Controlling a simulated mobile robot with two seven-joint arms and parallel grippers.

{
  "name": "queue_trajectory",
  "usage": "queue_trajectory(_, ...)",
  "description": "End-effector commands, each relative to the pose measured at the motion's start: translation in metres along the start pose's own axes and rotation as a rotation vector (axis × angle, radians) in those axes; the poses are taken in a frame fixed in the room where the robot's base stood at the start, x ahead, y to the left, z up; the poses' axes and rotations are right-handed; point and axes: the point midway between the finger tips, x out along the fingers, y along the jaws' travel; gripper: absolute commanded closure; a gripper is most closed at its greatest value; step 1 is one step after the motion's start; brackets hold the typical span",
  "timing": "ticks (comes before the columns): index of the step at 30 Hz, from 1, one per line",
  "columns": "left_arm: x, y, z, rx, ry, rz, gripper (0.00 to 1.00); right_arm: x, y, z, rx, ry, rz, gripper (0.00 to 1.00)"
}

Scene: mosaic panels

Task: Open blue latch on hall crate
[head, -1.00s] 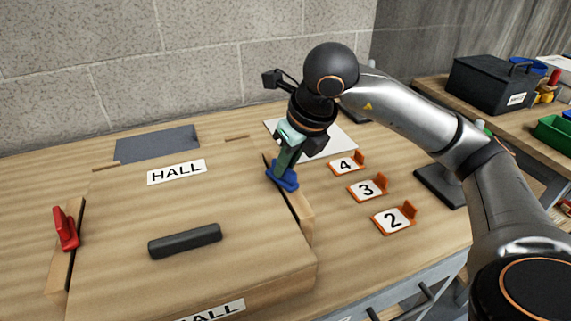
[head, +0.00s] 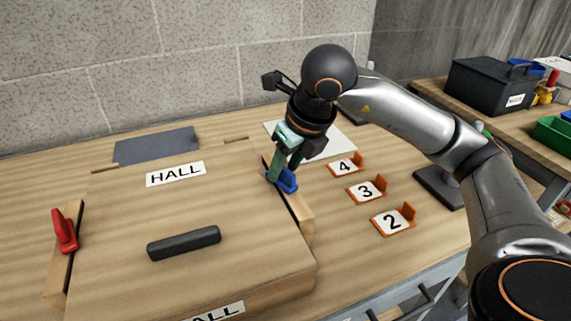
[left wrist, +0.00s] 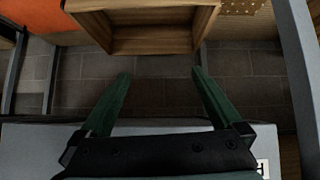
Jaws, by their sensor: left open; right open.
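The wooden hall crate (head: 120,220) stands on the bench with its lid down, a HALL label (head: 176,174) on top. The blue latch (head: 287,181) is on the crate's right side and looks tilted up. My right gripper (head: 275,177) is open, its green fingers pointing down right at the latch's left side; whether they touch it I cannot tell. A red latch (head: 65,231) is on the crate's left side. My left gripper (left wrist: 160,85) shows only in the left wrist view, open and empty, away from the crate's latches.
A dark handle (head: 184,242) lies across the lid. A black box (head: 490,82) stands on the bench behind right. A wooden box (left wrist: 150,35) shows in the left wrist view.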

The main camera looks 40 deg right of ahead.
Motion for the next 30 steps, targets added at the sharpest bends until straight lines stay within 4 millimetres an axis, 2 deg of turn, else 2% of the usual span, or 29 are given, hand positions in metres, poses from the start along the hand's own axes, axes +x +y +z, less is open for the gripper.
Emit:
queue_trajectory(5,0.000,-0.001,0.000,0.000,0.000,-0.001,0.00,-0.004,0.000,0.001,0.000,-0.002,0.000,0.55)
queue_trajectory(8,-0.001,-0.001,-0.001,0.000,0.001,-0.001,0.00,-0.016,0.000,0.001,-0.001,-0.003,0.001,0.55)
queue_trajectory(18,-0.008,-0.003,-0.009,0.001,0.008,-0.008,0.00,-0.093,0.000,0.002,0.000,-0.006,-0.001,0.55)
queue_trajectory(21,-0.011,-0.006,-0.011,0.000,0.011,-0.014,0.00,-0.109,0.000,0.002,0.000,-0.004,-0.001,0.55)
queue_trajectory(25,-0.015,-0.006,-0.011,-0.001,0.009,-0.016,0.00,-0.121,0.000,0.001,0.000,-0.002,-0.001,0.55)
queue_trajectory(30,-0.016,-0.006,-0.011,-0.001,0.007,-0.016,0.00,-0.126,0.000,0.000,0.000,-0.001,0.000,0.55)
